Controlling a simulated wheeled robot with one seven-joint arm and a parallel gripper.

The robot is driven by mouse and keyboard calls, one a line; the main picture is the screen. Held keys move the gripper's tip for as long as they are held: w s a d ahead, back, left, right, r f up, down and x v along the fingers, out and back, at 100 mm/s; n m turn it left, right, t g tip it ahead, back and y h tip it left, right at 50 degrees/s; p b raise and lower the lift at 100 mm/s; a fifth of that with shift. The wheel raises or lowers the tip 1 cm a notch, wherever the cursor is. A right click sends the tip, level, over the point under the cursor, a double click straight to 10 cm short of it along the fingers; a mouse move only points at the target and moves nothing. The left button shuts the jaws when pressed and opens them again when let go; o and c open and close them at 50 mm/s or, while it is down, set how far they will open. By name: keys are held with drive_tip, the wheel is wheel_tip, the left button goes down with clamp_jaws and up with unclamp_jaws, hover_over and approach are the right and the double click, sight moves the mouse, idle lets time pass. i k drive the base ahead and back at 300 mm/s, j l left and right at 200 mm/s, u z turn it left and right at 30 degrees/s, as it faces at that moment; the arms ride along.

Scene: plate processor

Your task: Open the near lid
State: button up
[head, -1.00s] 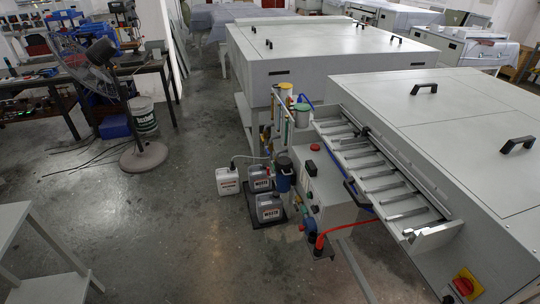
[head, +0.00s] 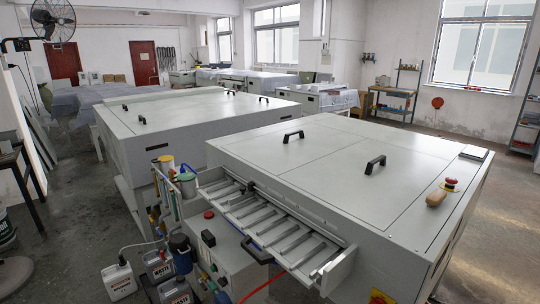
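The large light grey plate processor (head: 320,190) fills the right and middle of the head view. Its top has flat lid panels that look shut, divided by thin seams. The near lid panel (head: 345,205) carries a black handle (head: 375,163) close to a seam. A second black handle (head: 293,136) stands on the panel further back. My gripper is not in the head view, so its state and its distance from the lid are not shown.
A red button (head: 450,184) and a tan rounded object (head: 437,197) are on the machine's right side. An open slatted tray (head: 270,222) juts out on its left. Grey canisters (head: 158,264) stand on the floor. Another large grey machine (head: 200,118) is behind.

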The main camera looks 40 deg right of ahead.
sight(374, 181)
drive_tip(key=z, duration=1.25)
drive_tip(key=i+j+z, duration=0.15)
drive_tip(key=j, duration=0.2)
